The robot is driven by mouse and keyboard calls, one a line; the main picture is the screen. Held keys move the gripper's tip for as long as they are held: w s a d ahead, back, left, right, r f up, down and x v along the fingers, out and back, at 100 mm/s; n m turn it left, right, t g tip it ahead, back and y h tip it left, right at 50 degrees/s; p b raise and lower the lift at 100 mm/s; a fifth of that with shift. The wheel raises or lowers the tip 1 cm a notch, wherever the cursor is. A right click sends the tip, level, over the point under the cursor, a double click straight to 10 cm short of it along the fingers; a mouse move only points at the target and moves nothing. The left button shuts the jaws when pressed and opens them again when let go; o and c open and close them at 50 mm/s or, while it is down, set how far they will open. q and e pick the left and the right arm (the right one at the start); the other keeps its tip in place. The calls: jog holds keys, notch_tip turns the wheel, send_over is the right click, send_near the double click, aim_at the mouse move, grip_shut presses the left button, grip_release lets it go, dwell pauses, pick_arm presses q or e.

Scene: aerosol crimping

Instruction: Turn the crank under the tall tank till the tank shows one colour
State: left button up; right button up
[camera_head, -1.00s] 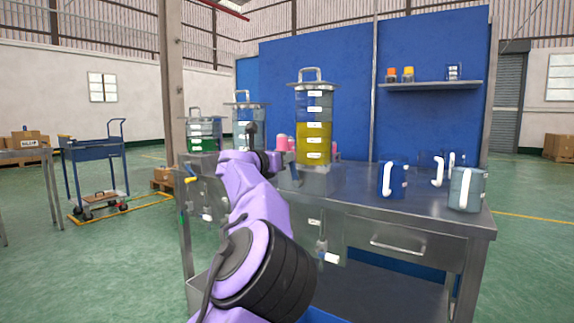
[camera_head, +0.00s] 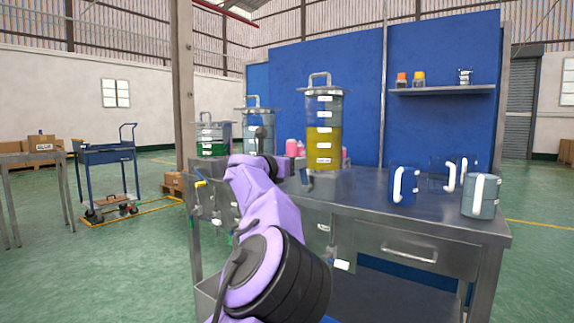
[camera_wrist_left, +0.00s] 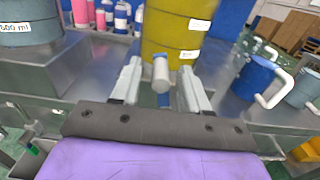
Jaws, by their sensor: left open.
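The tall tank (camera_head: 323,110) stands on the bench's back left. Its upper part is clear grey and its lower part is yellow, with white labels down the front. In the left wrist view its yellow wall (camera_wrist_left: 178,35) is just ahead. My left gripper (camera_wrist_left: 160,74) is open, with its two fingers pointing at the tank's foot. A pale grey cylinder on a blue stem (camera_wrist_left: 161,70) shows between the fingertips; I cannot tell whether they touch it. A white-handled crank (camera_head: 342,266) is low on the bench front below the tank. My right gripper is not in view.
Two shorter tanks (camera_head: 212,135) (camera_head: 255,120) stand left of the tall one. Pink bottles (camera_wrist_left: 82,12) are behind. A blue mug (camera_head: 403,185) and a grey mug (camera_head: 480,196) stand on the bench to the right. The bench drawer (camera_head: 410,250) is below.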

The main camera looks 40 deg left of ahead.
pick_arm(q)
jog(key=s+d, duration=0.1)
jog(key=s, duration=0.9)
jog(key=shift+d, duration=0.2)
jog(key=shift+w, duration=0.1)
